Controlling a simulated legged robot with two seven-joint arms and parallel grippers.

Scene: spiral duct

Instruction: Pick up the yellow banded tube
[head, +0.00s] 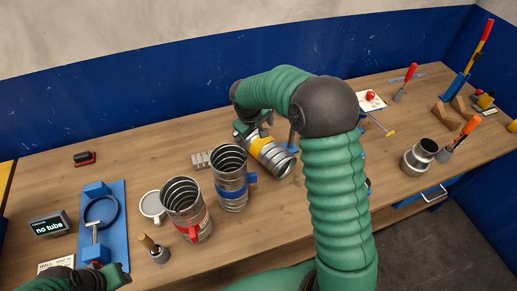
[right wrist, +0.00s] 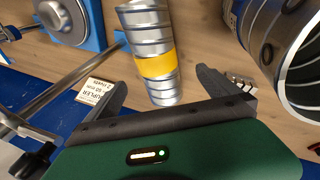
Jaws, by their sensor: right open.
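The yellow banded tube, a ribbed silver tube, lies on its side on the bench in the head view (head: 272,157). In the right wrist view the tube (right wrist: 148,28) reaches down between my spread fingers, its yellow band near the middle. My right gripper (right wrist: 163,82) is open, with one finger on each side of the tube and a gap to each. In the head view my right gripper (head: 244,128) is at the tube's far end, partly hidden by my arm. My left gripper (head: 118,272) shows only partly at the lower left; its jaws are unclear.
A blue banded tube (head: 232,190) and a red banded tube (head: 187,215) stand upright left of the yellow banded one. A blue fixture (head: 118,205) and a "no tube" display (head: 47,226) are farther left. A short silver collar (head: 415,160) and tools stand at the right.

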